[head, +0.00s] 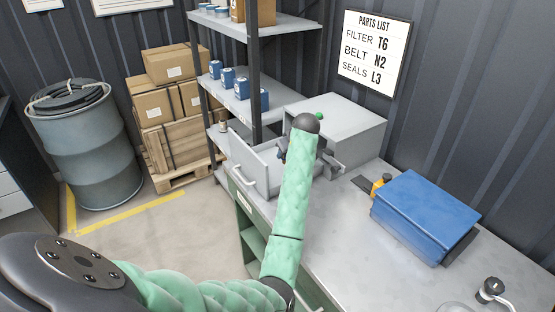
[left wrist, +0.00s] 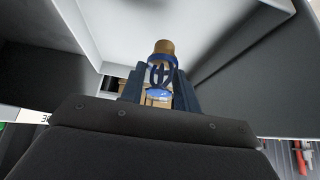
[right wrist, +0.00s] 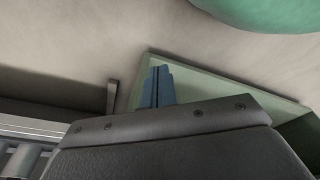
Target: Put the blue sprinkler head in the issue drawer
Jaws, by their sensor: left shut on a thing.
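The blue sprinkler head (left wrist: 158,72) has a blue frame and a brass-coloured end. My left gripper (left wrist: 157,84) is shut on it, with one dark finger on each side. In the left wrist view, pale grey drawer walls surround it. In the head view, the open drawer (head: 243,164) sticks out of a grey cabinet on the bench. My left wrist is over this drawer, and the forearm hides much of the gripper and the sprinkler head. My right gripper (right wrist: 158,84) shows only in its wrist view, fingers together and empty, beside a green panel.
The grey cabinet (head: 345,130) stands at the back of the bench (head: 345,235). A blue box (head: 425,212) is to the right, with a small yellow-orange item (head: 380,184) beside it. A shelf rack (head: 270,25) stands behind the drawer. The bench front-centre is clear.

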